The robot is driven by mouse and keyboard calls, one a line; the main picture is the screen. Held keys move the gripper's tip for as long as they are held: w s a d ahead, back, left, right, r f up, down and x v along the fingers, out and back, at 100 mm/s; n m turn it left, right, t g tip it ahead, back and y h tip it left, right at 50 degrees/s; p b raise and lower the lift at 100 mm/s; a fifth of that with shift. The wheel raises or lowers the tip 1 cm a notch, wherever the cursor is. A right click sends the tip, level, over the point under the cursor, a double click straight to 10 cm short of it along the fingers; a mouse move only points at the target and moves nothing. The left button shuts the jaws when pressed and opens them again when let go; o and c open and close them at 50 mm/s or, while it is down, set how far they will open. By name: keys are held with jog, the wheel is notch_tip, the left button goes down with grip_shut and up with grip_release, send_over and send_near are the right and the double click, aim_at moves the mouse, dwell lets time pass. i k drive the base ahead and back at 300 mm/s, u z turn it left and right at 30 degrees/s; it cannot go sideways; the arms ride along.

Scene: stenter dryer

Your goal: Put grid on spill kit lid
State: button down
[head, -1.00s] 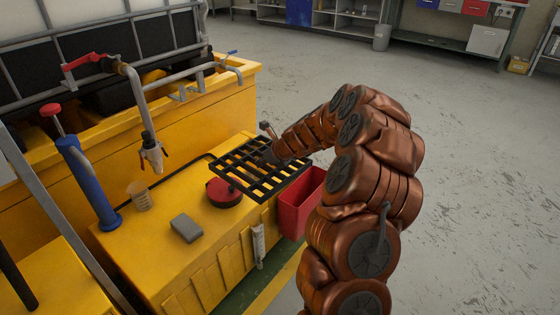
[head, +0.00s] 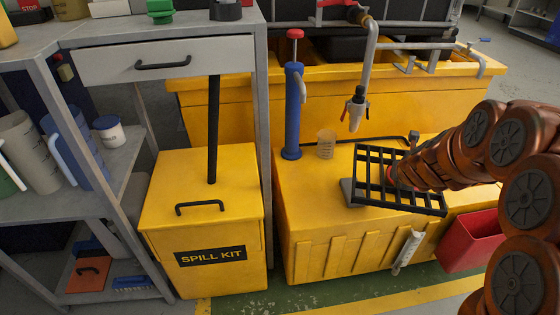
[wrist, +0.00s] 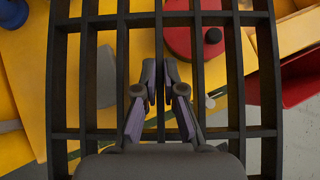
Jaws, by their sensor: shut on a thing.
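The black grid (head: 372,190) is in my gripper, held above the yellow cabinet at the right in the head view. My gripper (wrist: 160,98) is shut on a bar of the grid (wrist: 90,75), which spans most of the wrist view. In the head view the fingertips are hidden by my arm. The yellow spill kit box stands to the left, labelled SPILL KIT. Its flat lid (head: 160,203) has a black handle (head: 200,207) near the front. A dark upright pole covers a little of the lid's back part. The grid is well to the right of the lid.
A blue hand pump (head: 292,115) and a clear beaker (head: 326,144) stand on the yellow cabinet (head: 300,200). A grey block (head: 349,193) lies partly behind the grid. A red bin (head: 470,242) hangs at right. A grey shelf post (head: 263,110) stands between lid and cabinet.

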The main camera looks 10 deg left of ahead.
aim_at(204, 170)
jog(key=z, duration=1.15)
jog(key=k, duration=2)
jog(key=u, duration=2)
jog(key=i, duration=1.5)
jog(key=u, duration=0.05)
